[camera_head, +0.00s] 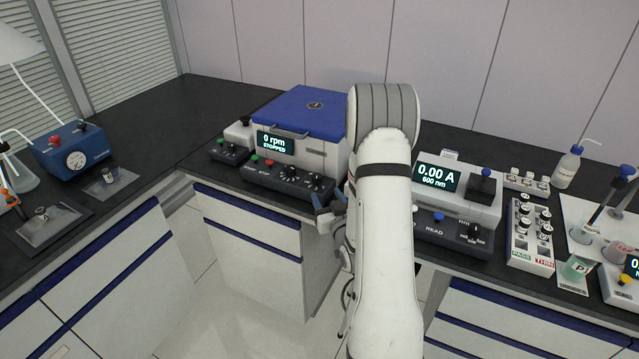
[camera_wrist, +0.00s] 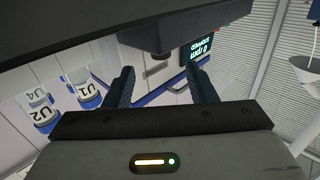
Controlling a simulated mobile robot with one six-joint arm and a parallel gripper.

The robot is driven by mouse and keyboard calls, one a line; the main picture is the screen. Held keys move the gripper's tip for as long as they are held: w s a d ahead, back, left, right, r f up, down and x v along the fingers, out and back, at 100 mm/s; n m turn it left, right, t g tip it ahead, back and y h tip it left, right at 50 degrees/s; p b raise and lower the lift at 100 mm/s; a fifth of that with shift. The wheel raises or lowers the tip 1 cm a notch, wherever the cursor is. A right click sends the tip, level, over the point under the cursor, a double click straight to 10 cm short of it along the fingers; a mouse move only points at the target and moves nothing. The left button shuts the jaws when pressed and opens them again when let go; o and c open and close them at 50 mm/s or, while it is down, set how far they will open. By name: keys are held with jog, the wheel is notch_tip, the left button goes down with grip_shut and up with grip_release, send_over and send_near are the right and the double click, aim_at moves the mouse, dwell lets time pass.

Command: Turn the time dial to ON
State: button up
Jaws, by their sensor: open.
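The centrifuge (camera_head: 300,125) is a white box with a blue lid, and its display (camera_head: 276,143) reads 0 rpm, STOPPED. On its dark front panel (camera_head: 262,176) are coloured buttons and two black dials, a left one (camera_head: 290,172) and a right one (camera_head: 315,183). Their labels and settings are too small to read, so I cannot tell which is the time dial. My gripper (camera_head: 329,203) is just in front of the panel's right end, near the right dial. In the wrist view my gripper (camera_wrist: 162,75) is open, nothing between its fingers. The display (camera_wrist: 200,45) appears upside down there.
A spectrophotometer (camera_head: 455,190) reading 0.00 A stands to the right, close to my arm. A rack of vials (camera_head: 530,235) is farther right. A blue gauge box (camera_head: 72,150) sits on the left bench.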

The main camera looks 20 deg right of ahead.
aim_at(319, 182)
jog(key=w, duration=0.2)
jog(key=w+p, duration=0.1)
jog(key=w, duration=0.4)
jog(key=shift+d, duration=0.4)
jog(key=shift+s, duration=0.1)
jog(key=shift+c, duration=0.4)
jog(key=c, duration=0.9)
